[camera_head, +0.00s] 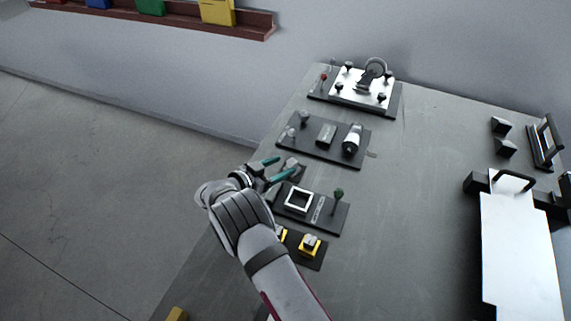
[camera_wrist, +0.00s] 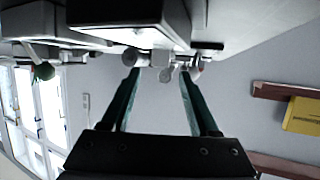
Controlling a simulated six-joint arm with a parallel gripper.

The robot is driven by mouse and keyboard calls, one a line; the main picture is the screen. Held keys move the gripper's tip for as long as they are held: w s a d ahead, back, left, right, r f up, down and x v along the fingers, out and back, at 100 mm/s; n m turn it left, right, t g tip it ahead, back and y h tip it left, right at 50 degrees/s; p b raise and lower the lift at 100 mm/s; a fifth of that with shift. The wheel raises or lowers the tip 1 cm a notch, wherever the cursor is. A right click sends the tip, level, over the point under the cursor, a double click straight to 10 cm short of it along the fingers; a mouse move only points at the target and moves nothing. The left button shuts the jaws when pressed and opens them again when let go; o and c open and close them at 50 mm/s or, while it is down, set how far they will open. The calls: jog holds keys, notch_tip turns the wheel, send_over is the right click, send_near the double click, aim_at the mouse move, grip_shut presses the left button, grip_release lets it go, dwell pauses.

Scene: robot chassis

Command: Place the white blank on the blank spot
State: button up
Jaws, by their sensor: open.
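A white square piece (camera_head: 298,200), possibly the white blank, sits on a dark plate (camera_head: 325,219) with a green-topped lever. I cannot tell for certain which piece is the blank or where the blank spot is. My gripper (camera_head: 287,165) has teal fingers spread apart, above the table's left edge, just beyond the square piece. A small grey fixture (camera_head: 291,164) shows by the fingertips; I cannot tell contact. In the wrist view my gripper (camera_wrist: 163,71) is open with nothing held between the fingers. A dark box with a pale face (camera_wrist: 130,30) lies across the top of that view.
A dark plate (camera_head: 285,150) holds a white cylinder (camera_head: 351,140). A white panel with a wheel (camera_head: 362,88) stands at the back. Yellow parts (camera_head: 309,245) are nearer. A large white plate (camera_head: 515,250) and black handles are at right. The table's middle (camera_head: 410,190) is clear.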

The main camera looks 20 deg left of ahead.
jog(key=v, duration=0.9)
jog(key=shift+s+a+r, duration=0.1)
jog(key=shift+s, duration=0.15)
jog(key=w+d+r+m+g+h, duration=0.15)
jog(key=d+r+g+h, duration=0.35)
jog(key=d, duration=0.7)
jog(key=s+d+r+g+y, duration=0.2)
jog(key=s+d+r+g, duration=0.15)
jog(key=d, duration=0.55)
jog(key=s+d+r+g+y, duration=0.1)
jog(key=s+d+r+g, duration=0.1)
jog(key=s+d+r, duration=0.45)
jog(key=s+d+g+y, duration=0.2)
jog(key=s+d+y, duration=0.3)
jog(key=s, duration=1.2)
jog(key=y, duration=0.4)
jog(key=shift+s+f, duration=0.15)
jog(key=shift+s, duration=0.25)
